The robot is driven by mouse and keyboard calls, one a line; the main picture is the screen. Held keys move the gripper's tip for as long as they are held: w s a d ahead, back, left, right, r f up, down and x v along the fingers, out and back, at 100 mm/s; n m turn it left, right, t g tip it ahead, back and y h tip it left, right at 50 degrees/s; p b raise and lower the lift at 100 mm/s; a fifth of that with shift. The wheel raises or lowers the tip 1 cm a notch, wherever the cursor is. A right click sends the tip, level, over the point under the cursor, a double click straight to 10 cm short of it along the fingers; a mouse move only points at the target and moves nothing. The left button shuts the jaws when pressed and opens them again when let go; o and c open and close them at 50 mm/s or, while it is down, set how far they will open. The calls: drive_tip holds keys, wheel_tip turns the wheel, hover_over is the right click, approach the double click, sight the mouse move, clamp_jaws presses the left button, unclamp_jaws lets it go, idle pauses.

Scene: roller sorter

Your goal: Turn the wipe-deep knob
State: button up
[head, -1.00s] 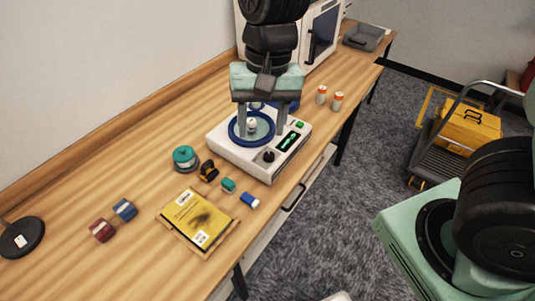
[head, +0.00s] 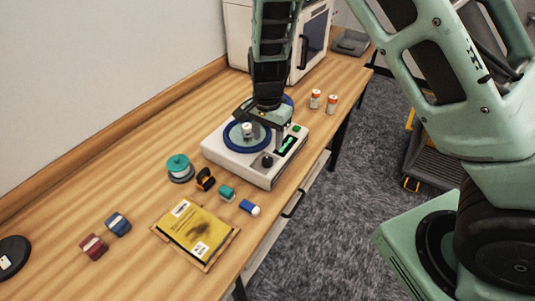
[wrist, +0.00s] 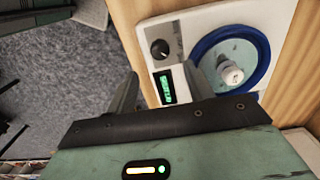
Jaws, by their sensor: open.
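The white device (head: 232,161) stands on the wooden table, with a small black knob (head: 267,161) at its front corner. In the wrist view the knob (wrist: 160,48) has a light pointer mark and sits beyond the fingertips, beside the green display (wrist: 165,86). The lettering beside it is too small to read. My gripper (head: 266,136) is above the device, open and empty, just behind the knob in the head view. In the wrist view its two fingers (wrist: 160,80) stand apart, with the display between them. I see no contact with the knob.
A blue ring (wrist: 262,48) around a dish with a white-capped post (wrist: 230,73) is close to the right finger. A green button (head: 297,128) is on the device.

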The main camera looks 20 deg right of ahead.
sight(268, 159)
wheel_tip(268, 159, down, 8)
drive_tip(key=shift+p, duration=0.6)
drive_tip(key=c, duration=1)
